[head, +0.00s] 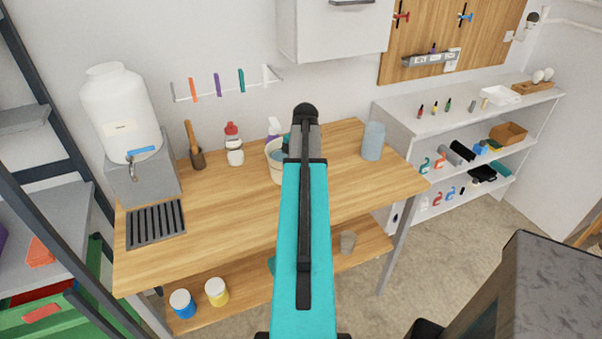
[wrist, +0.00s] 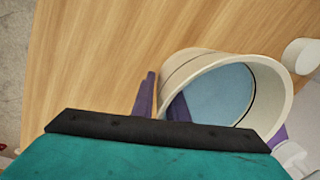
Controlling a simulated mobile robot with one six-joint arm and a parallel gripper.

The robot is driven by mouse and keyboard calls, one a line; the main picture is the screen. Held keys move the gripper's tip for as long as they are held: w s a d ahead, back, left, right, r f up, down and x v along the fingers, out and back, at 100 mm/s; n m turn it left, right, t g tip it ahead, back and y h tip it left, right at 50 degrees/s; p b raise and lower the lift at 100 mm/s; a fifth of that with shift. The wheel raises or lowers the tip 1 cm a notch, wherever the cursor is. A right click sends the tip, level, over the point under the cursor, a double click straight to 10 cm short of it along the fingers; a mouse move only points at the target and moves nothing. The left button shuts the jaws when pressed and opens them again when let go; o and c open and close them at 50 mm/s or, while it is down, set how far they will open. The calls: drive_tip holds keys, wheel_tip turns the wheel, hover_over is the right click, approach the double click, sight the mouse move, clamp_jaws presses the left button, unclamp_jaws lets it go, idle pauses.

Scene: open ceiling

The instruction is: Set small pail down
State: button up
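The small pail (head: 273,158) is cream with a blue inside. In the head view it is at the back middle of the wooden workbench (head: 225,210), half hidden by my arm. In the wrist view the pail (wrist: 250,72) shows its open mouth, and its base is out of sight. My gripper (wrist: 164,95) has two purple fingers at the pail's near wall, one outside and one within the mouth. A narrow gap seems to show beside the outer finger, but I cannot tell whether they press on the wall. The head view hides the fingertips behind my arm.
A pale blue cylinder (head: 373,141) stands to the right. The front of the bench is clear.

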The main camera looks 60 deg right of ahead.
drive_tip(key=shift+o, duration=0.7)
drive_tip(key=shift+r, duration=0.2)
drive_tip(key=shift+r, duration=0.2)
wheel_tip(320, 180, up, 11)
drive_tip(key=s+b, duration=0.1)
drive_tip(key=b, duration=0.1)
drive_tip(key=shift+s+a+r, duration=0.15)
drive_tip(key=shift+a, duration=0.05)
idle(0.7)
